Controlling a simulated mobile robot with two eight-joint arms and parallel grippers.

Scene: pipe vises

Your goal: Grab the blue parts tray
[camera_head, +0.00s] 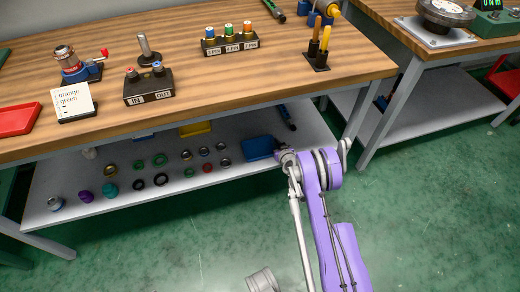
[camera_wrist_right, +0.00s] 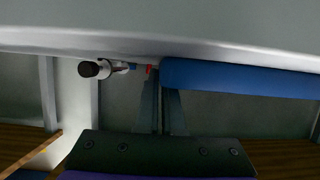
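The blue parts tray (camera_head: 258,148) lies at the right end of the grey lower shelf under the wooden bench. In the right wrist view the tray's blue wall (camera_wrist_right: 240,78) spans the right side, against the grey shelf surface. My right gripper (camera_wrist_right: 159,95) is at the end of this wall, its two dark fingers close together. One finger is outside the wall's end and the other's tip is hidden behind the wall, so it looks shut on the tray's edge. In the head view these fingers are hidden by my purple arm.
Several rings and caps (camera_head: 160,160) lie on the shelf left of the tray. A dark tool (camera_head: 287,118) lies behind it. The bench top (camera_head: 190,75) overhangs the shelf, with a leg (camera_head: 362,95) to the right.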

